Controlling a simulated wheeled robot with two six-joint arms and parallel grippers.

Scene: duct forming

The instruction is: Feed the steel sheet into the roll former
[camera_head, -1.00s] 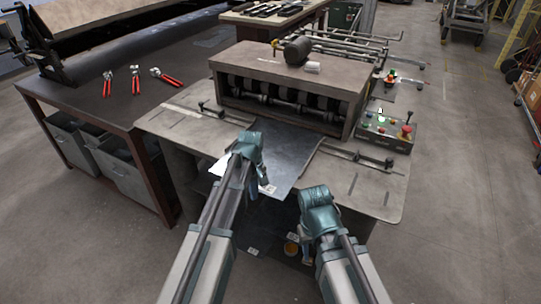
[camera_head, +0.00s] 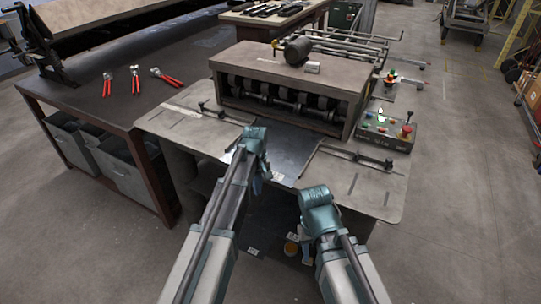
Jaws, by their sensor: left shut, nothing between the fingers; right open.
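The dark steel sheet (camera_head: 291,150) lies flat on the infeed table of the roll former (camera_head: 345,82), between the two guide bars. Its far end reaches the opening under the rollers (camera_head: 285,97); how far in it goes is hidden. A small white label shows near its front edge. My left gripper (camera_head: 258,186) is shut and empty at the sheet's front edge, left of the label; whether it touches the sheet is unclear. My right gripper (camera_head: 306,257) is open and empty, lower and nearer, in front of the table edge and clear of the sheet.
A control box (camera_head: 385,131) with coloured buttons sits right of the machine. Guide bars (camera_head: 357,157) flank the sheet. A dark workbench (camera_head: 120,103) with red-handled tools stands at left. A shelf under the infeed table holds small items.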

